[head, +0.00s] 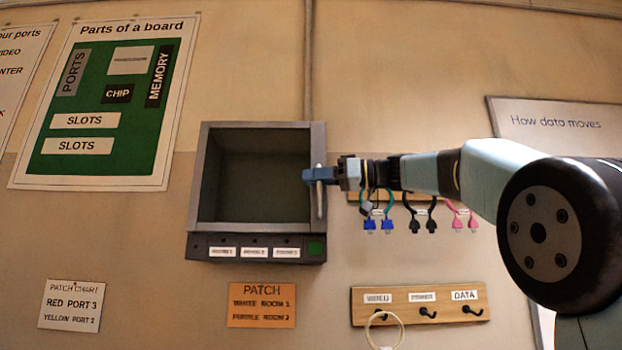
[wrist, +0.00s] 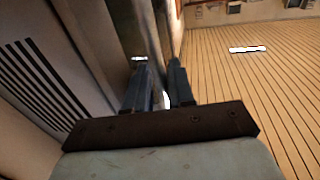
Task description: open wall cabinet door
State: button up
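The wall cabinet (head: 209,180) is a grey box frame with a dark greenish recess, mounted mid-wall in the head view. Its front stands flat against the body, with no swung-out door visible. A pale vertical bar handle (head: 319,205) is on its right edge. My gripper (head: 311,175) reaches in from the right, and its blue fingers cross the handle's upper half. In the wrist view, the two fingers (wrist: 160,82) stand a small gap apart, with a grey upright surface beyond. Whether they press on the handle is hidden.
Below the cabinet's opening is a dark strip with labels and a green square (head: 315,249). Cable hooks (head: 412,198) hang right of it, under my arm. A wooden hook board (head: 420,318) holding a pale ring is lower right. Posters and signs are flat on the wall.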

jog(key=shift+w+a, duration=0.1)
jog(key=shift+a, duration=0.4)
grip_shut()
